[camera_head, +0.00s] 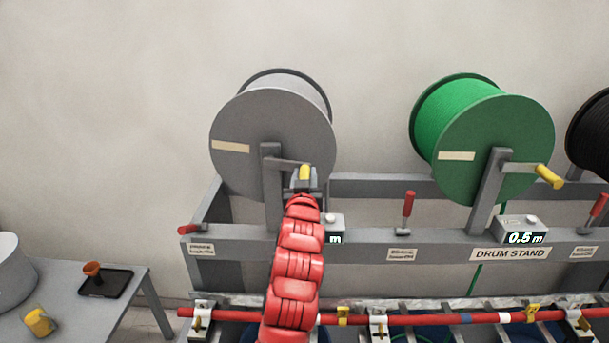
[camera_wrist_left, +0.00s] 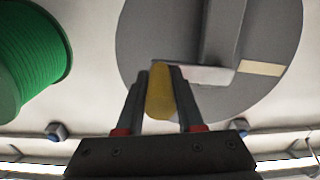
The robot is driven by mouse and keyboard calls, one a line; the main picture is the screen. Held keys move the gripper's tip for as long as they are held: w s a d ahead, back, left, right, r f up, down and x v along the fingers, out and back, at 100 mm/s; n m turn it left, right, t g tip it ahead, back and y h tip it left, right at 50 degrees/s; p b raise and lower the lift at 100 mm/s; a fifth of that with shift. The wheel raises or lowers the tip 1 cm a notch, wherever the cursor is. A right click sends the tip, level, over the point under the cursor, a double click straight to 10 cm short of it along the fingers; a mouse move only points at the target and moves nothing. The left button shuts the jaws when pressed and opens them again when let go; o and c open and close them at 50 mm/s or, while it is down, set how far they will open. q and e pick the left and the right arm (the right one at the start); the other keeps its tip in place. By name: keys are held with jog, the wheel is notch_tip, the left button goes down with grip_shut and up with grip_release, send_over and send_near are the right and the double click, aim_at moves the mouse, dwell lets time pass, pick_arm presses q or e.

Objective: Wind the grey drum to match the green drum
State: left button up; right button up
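The grey drum (camera_head: 262,135) is mounted on the stand at the centre left, with a crank ending in a yellow handle (camera_head: 305,172). My left gripper (camera_head: 304,178) is at this handle. In the left wrist view the yellow handle (camera_wrist_left: 160,92) lies between the two fingers (camera_wrist_left: 159,100), which appear closed against it. The green drum (camera_head: 493,148) stands to the right, its yellow crank handle (camera_head: 549,176) free. The counter (camera_head: 522,237) below the green drum reads 0.5 m. The grey drum's counter (camera_head: 335,237) is partly hidden by my red left arm; only "m" shows. My right gripper is not in view.
A black drum (camera_head: 592,130) is at the right edge. Red levers (camera_head: 408,203) stand on the drum stand's rail (camera_head: 375,242). A red bar (camera_head: 450,318) runs along the front. A side table (camera_head: 75,310) at left holds a black tray and yellow cup.

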pick_arm(q)
grip_shut()
dwell(1.1)
